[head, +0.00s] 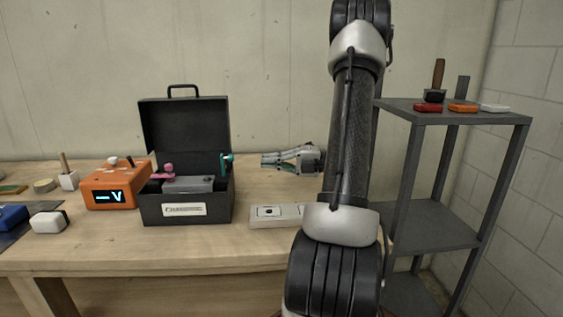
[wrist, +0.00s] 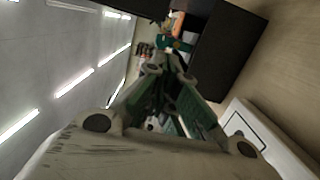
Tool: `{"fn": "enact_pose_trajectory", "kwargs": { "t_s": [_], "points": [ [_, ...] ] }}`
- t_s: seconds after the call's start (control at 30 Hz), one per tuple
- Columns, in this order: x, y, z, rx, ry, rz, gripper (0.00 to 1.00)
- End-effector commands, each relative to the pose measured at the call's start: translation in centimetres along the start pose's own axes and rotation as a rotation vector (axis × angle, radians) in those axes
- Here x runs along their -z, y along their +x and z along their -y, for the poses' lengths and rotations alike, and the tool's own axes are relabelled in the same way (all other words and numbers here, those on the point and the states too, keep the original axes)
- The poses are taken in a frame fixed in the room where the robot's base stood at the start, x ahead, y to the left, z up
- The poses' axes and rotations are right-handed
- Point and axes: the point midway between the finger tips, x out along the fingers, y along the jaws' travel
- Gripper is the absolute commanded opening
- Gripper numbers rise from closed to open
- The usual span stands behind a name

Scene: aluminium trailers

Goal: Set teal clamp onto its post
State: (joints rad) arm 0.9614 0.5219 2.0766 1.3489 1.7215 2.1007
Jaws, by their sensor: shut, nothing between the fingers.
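The teal clamp (head: 226,161) is at the right side of the open black case, near its right wall. It also shows in the wrist view (wrist: 178,44), just beyond my fingertips. A grey battery (head: 187,185) sits inside the case. A pink clamp (head: 166,170) is at its left end. The post for the teal clamp cannot be made out clearly. My gripper (head: 266,160) is right of the case, pointing left toward the teal clamp, apart from it in the head view. Its fingers are shut and empty; they also show in the wrist view (wrist: 165,65).
The black case (head: 154,211) has its lid up at the back. An orange meter box (head: 108,190) stands left of it. A white-grey switch plate (head: 275,215) lies right of it, below my gripper. A grey shelf rack (head: 450,118) with tools stands at the right.

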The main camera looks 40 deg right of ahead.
Motion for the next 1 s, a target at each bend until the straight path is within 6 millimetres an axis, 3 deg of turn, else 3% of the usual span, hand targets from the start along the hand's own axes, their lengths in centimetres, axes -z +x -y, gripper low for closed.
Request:
{"fn": "enact_pose_trajectory", "kwargs": {
  "t_s": [0.2, 0.4, 1.0],
  "points": [
    [0.1, 4.5, 0.0, 0.0, 0.0, -0.004, 0.0],
    [0.1, 7.0, 0.0, 0.0, 0.0, -0.002, 0.0],
    [0.0, 7.8, -0.1, 0.009, -0.002, 0.0, 0.0]
  ]
}}
